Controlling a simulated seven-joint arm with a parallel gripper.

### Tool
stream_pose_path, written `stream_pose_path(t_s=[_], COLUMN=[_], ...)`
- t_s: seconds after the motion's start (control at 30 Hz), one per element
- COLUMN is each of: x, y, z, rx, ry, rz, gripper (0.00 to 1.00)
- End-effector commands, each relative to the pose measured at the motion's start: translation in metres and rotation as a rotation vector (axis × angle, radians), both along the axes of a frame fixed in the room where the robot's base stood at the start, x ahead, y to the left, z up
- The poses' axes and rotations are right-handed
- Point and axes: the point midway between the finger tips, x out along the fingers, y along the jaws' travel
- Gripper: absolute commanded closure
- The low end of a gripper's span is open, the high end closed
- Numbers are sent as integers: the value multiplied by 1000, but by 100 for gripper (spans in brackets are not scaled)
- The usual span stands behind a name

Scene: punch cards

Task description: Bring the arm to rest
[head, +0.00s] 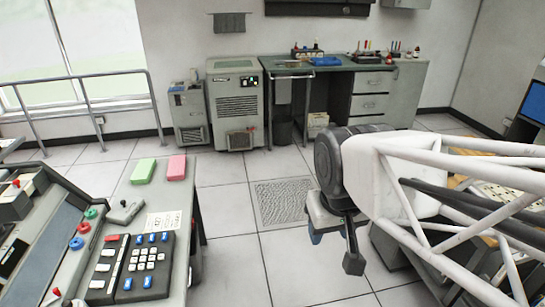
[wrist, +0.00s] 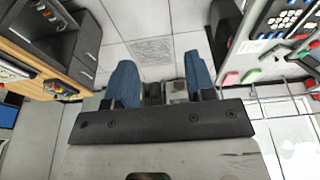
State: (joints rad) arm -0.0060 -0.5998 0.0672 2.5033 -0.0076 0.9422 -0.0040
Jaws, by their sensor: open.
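My gripper (head: 334,247) hangs at the end of my white-framed arm on the right side of the head view. It points down over open floor, to the right of the desk and apart from it. In the wrist view my gripper (wrist: 159,78) shows two blue fingers spread wide with nothing between them. It is open and empty. The tips look clear of any surface.
The grey desk (head: 196,213) at left carries a keypad console (head: 146,258), a green block (head: 143,171) and a pink block (head: 177,167). A floor grate (head: 281,201) lies near my gripper. A green-topped workbench (head: 345,64) stands at the back wall.

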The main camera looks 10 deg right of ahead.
Motion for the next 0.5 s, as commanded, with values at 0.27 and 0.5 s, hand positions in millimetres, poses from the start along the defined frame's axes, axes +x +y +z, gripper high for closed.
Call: stream_pose_path(t_s=[0.27,0.5], x=[-19,-18], y=[-5,-5], z=[-9,-9], rx=[2,2], ry=[-3,-3], rz=[-34,-34], gripper=[50,50])
